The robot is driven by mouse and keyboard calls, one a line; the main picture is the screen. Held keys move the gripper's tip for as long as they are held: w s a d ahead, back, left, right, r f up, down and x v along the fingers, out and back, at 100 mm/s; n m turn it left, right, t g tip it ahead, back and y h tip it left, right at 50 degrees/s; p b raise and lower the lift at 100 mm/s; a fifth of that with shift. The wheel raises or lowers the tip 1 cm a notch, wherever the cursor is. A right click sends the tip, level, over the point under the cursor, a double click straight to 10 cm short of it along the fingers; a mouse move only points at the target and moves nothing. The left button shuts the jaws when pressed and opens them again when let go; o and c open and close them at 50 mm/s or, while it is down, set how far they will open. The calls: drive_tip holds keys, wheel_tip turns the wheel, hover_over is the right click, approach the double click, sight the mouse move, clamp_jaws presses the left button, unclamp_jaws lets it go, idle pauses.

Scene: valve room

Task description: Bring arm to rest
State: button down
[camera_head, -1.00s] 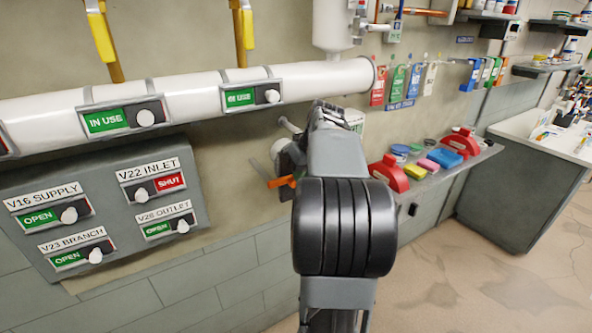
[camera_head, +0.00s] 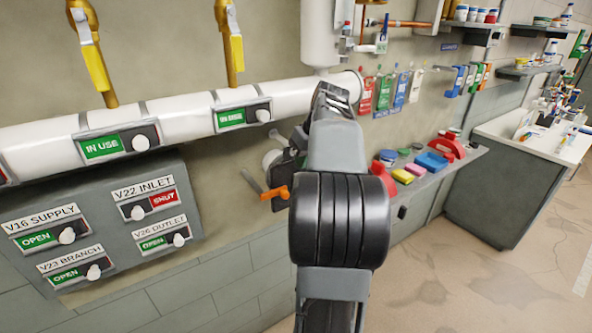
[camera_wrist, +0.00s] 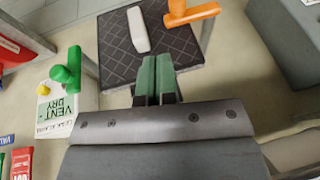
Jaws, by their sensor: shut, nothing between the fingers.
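My arm rises in the middle of the head view, its dark wrist housing in front of the wall. My gripper (camera_wrist: 157,82) shows in the wrist view with its green fingers together and nothing between them. In the head view its fingers are hidden behind my own arm. Beyond the fingertips in the wrist view is a dark quilted pad (camera_wrist: 172,60) with a white bar (camera_wrist: 138,30) and an orange handle (camera_wrist: 192,14) near it. The orange handle also shows left of my arm in the head view (camera_head: 274,192).
A valve panel (camera_head: 100,260) with OPEN and SHUT sliders is on the left wall under a white pipe (camera_head: 180,121). A shelf (camera_head: 440,180) with red items and colored boxes is right of my arm. In the wrist view, a green valve handle (camera_wrist: 66,72) is at left. Floor is clear at lower right.

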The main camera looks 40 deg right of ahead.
drive_tip(key=v, duration=0.6)
drive_tip(key=shift+s+d, duration=0.2)
drive_tip(key=shift+d, duration=0.2)
drive_tip(key=shift+r, duration=0.15)
drive_tip(key=a+f+m+h, duration=0.2)
drive_tip(key=a+f+m, duration=0.25)
drive_tip(key=f, duration=0.55)
drive_tip(key=s+a+f+n, duration=0.2)
drive_tip(key=a, duration=0.7)
drive_tip(key=s+a+f+n, duration=0.2)
drive_tip(key=a+f, duration=0.1)
drive_tip(key=a, duration=0.6)
drive_tip(key=s+a+f+n, duration=0.2)
drive_tip(key=a+n, duration=0.1)
drive_tip(key=a, duration=0.6)
drive_tip(key=shift+f+t+y, duration=0.15)
drive_tip(key=shift+t+y, duration=0.25)
